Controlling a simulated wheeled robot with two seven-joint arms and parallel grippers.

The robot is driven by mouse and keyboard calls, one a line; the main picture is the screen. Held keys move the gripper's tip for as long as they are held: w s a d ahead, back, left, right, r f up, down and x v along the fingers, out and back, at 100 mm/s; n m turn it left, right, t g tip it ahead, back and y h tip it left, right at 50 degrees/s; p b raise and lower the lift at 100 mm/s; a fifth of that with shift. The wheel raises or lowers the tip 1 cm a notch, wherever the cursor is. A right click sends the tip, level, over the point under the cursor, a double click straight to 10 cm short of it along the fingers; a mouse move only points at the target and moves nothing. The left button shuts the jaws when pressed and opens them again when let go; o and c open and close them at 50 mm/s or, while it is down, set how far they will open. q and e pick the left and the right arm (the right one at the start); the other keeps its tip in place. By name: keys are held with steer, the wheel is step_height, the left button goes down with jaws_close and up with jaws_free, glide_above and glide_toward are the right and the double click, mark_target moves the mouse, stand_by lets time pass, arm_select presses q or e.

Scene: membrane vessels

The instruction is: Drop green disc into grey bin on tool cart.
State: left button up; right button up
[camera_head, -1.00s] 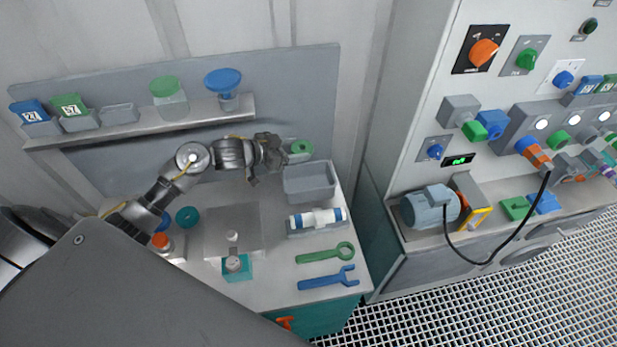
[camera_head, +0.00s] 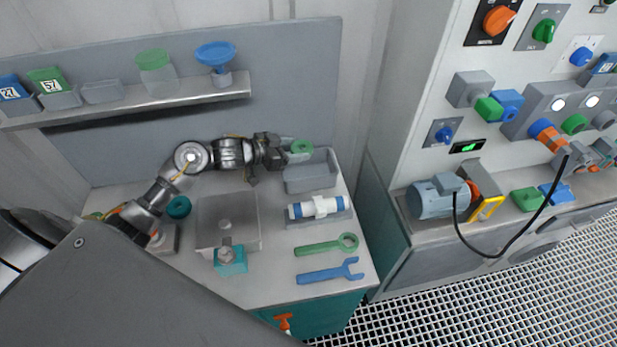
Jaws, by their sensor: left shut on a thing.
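The green disc (camera_head: 302,146) is a small ring-like piece held in my left gripper (camera_head: 288,152), which is shut on it. Disc and gripper are over the back left part of the grey bin (camera_head: 311,184), an open rectangular box at the back right of the tool cart (camera_head: 282,236). The height of the disc above the bin cannot be told exactly. The disc is apart from the bin's front wall. My right gripper is not in view.
A blue and white cylinder (camera_head: 317,207) lies in a tray in front of the bin. A green wrench (camera_head: 325,246) and a blue wrench (camera_head: 329,272) lie nearer the front. A shelf (camera_head: 190,96) with containers runs behind. A teal ring (camera_head: 178,207) lies at left.

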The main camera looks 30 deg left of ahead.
arm_select(q)
steer(key=shift+r, duration=0.1)
steer(key=o, duration=1.1)
steer(key=b+v, duration=0.1)
steer(key=v, duration=0.9)
steer(key=shift+s+a+r+b, duration=0.2)
steer(key=shift+s+b, duration=0.1)
steer(key=shift+b, duration=0.1)
